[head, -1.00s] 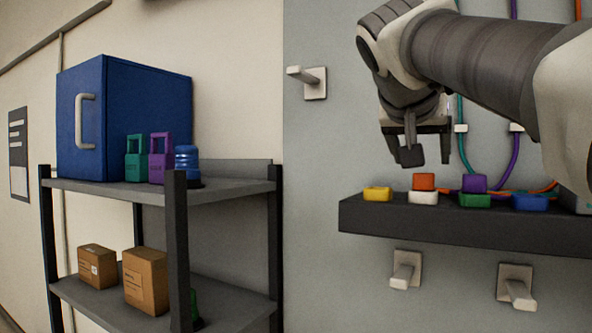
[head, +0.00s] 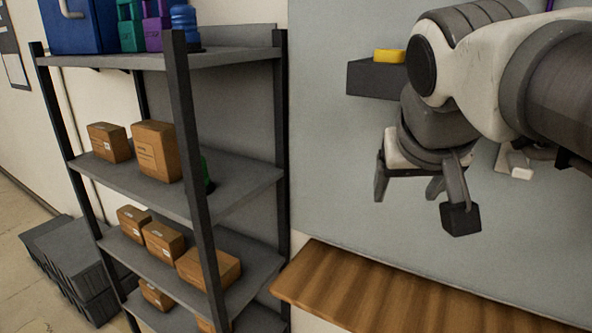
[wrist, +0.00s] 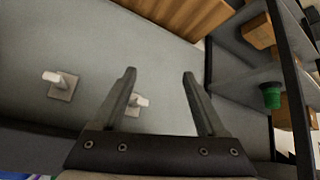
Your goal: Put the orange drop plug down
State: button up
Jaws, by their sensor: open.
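My gripper (head: 408,190) is open in the head view, pointing down in front of the grey wall panel, lower in the picture than the dark ledge (head: 366,80). In the wrist view my gripper (wrist: 159,75) has its two fingers apart with nothing between them. No orange plug shows in either current view. My arm hides most of the ledge; only its left end with a yellow block (head: 389,56) is seen.
A wooden surface (head: 350,285) lies below my gripper. White wall pegs (wrist: 60,84) stick out of the panel. At left stands a shelf rack (head: 187,170) with cardboard boxes (head: 156,150), a blue cabinet (head: 82,25) and a green item (wrist: 271,95). Grey crates (head: 80,270) sit on the floor.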

jog(key=s+a+f+g+y, duration=0.1)
jog(key=s+f, duration=0.3)
jog(key=f, duration=0.3)
jog(key=s+a+f+n+y, duration=0.1)
jog(key=s+f, duration=0.3)
jog(key=f, duration=0.4)
jog(key=shift+s+a+n+g, duration=0.2)
jog(key=shift+a+n+g, duration=0.15)
jog(key=shift+a, duration=0.2)
jog(key=shift+r, duration=0.1)
jog(key=c, duration=0.4)
jog(key=shift+d, duration=0.15)
